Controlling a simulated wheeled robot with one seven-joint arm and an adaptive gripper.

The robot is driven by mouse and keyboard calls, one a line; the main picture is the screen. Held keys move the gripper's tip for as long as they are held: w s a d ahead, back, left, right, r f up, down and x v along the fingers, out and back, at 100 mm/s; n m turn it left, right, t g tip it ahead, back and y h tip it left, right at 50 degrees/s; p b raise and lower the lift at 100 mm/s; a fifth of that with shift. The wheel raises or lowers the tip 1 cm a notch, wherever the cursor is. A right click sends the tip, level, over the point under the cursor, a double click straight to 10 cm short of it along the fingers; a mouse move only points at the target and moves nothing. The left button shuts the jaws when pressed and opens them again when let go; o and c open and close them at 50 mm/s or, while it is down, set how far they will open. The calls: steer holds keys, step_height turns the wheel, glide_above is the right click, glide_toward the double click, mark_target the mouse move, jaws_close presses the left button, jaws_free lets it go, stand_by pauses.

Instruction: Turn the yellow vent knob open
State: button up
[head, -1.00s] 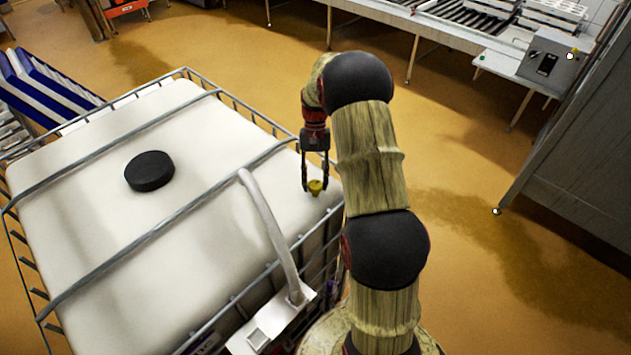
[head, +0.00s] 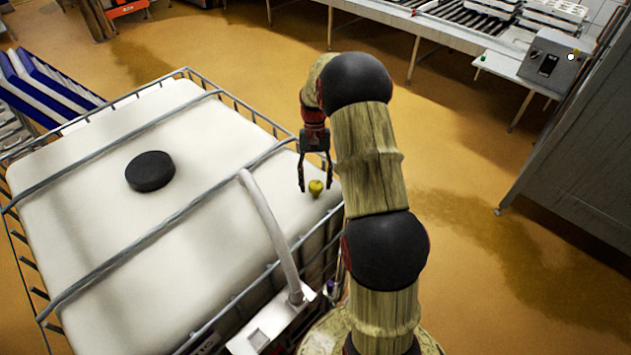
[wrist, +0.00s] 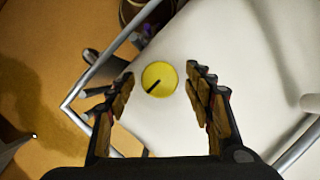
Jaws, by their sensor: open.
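The yellow vent knob (head: 316,188) sits on the white tank top near its right corner. In the wrist view the knob (wrist: 159,78) is a round yellow disc with a dark line running from its middle toward the lower left. My gripper (head: 315,187) is above the knob, pointing down. In the wrist view my gripper (wrist: 160,88) has its fingers apart, one on each side of the knob, with gaps visible between them and it. Whether the fingertips are level with the knob I cannot tell.
The white tank (head: 90,230) stands in a metal cage with bars (head: 150,240) across its top. A black round lid (head: 150,171) lies on the tank. A curved grey pipe (head: 268,230) rises near the front edge. Brown floor is free to the right.

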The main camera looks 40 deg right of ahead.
steer(key=v, duration=1.2)
steer(key=shift+w, duration=0.1)
stand_by(0.4)
